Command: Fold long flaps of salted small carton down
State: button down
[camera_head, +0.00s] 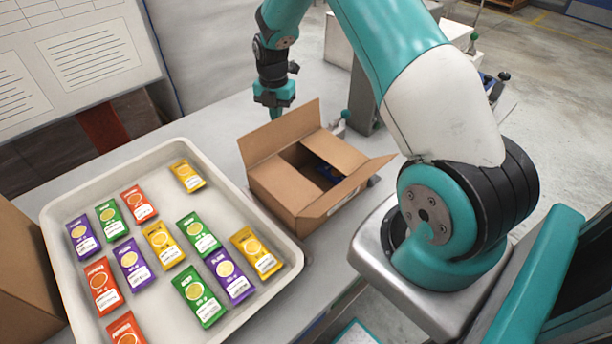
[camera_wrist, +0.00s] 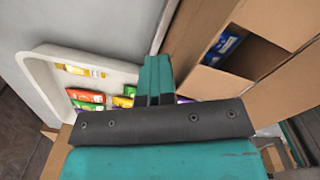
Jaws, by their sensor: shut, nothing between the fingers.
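The small brown carton (camera_head: 275,188) stands on the bench to the right of the tray. Two of its flaps lie folded inward, with a dark gap between them. A blue packet (camera_wrist: 222,46) shows through this gap in the wrist view. One long flap (camera_head: 280,133) stands up at the far side. The other long flap (camera_head: 347,188) sticks outward at the near right side. My gripper (camera_head: 274,113) is shut and empty, pointing down just beyond the upright far flap. In the wrist view, my closed fingers (camera_wrist: 155,80) are beside the carton's left edge.
A cream tray (camera_head: 52,235) with several coloured packets fills the bench left of the carton. A brown box (camera_head: 22,275) stands at the far left edge. A board with printed sheets (camera_head: 88,52) rises behind the tray. Bare bench (camera_head: 215,118) lies behind the carton.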

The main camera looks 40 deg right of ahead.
aim_at(287, 122)
jog(key=shift+s+f, duration=0.35)
jog(key=shift+f, duration=0.15)
jog(key=shift+s+r, duration=0.1)
jog(key=shift+s, duration=1.8)
jog(key=shift+s+r, duration=0.1)
jog(key=shift+r, duration=0.05)
jog(key=s, duration=0.3)
